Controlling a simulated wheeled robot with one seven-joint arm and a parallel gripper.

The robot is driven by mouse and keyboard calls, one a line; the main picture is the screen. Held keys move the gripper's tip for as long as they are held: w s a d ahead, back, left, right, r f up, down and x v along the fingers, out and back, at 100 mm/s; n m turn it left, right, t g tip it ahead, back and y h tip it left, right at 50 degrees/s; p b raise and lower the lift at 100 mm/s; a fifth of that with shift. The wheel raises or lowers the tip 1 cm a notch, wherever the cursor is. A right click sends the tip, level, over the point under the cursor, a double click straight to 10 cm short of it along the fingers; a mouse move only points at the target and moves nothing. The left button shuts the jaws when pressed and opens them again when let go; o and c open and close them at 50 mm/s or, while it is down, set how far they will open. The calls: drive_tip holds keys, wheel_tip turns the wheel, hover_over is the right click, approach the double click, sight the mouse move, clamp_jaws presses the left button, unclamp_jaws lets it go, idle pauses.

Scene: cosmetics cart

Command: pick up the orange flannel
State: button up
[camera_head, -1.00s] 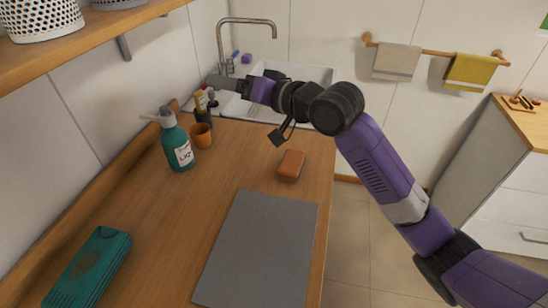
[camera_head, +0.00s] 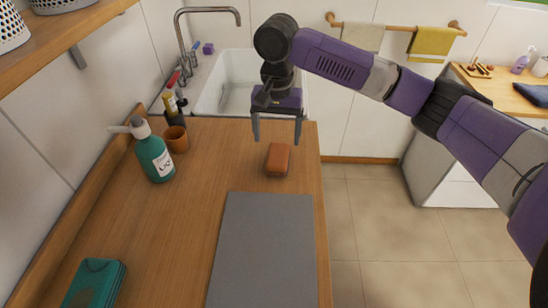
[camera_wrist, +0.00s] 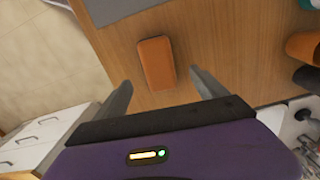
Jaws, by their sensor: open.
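The orange flannel (camera_head: 278,159) looks like a small, rounded orange-brown block. It lies on the wooden counter near its right edge, just beyond the grey mat. It also shows in the wrist view (camera_wrist: 156,62), ahead of the fingers and between their lines. My gripper (camera_head: 277,141) points down with its two fingers spread, above and slightly behind the flannel. In the wrist view my gripper (camera_wrist: 161,77) is empty, and neither finger visibly touches the flannel. The exact height gap is hard to tell.
A grey mat (camera_head: 262,250) lies in front of the flannel. A teal pump bottle (camera_head: 155,157), an orange cup (camera_head: 176,139) and a teal case (camera_head: 94,285) stand or lie to the left. The sink (camera_head: 225,88) and tap (camera_head: 183,40) are behind. A yellow towel (camera_head: 432,43) hangs on a rail.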

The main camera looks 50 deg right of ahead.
sight(278, 154)
drive_tip(key=shift+s+f+p, duration=0.15)
drive_tip(key=shift+f+p, duration=0.4)
drive_tip(key=shift+f, duration=3.35)
drive_tip(key=c, duration=1.5)
drive_tip(key=shift+r, duration=0.15)
wheel_tip(278, 154, up, 20)
drive_tip(key=shift+d+f+b, duration=0.1)
drive_tip(key=shift+b, duration=0.45)
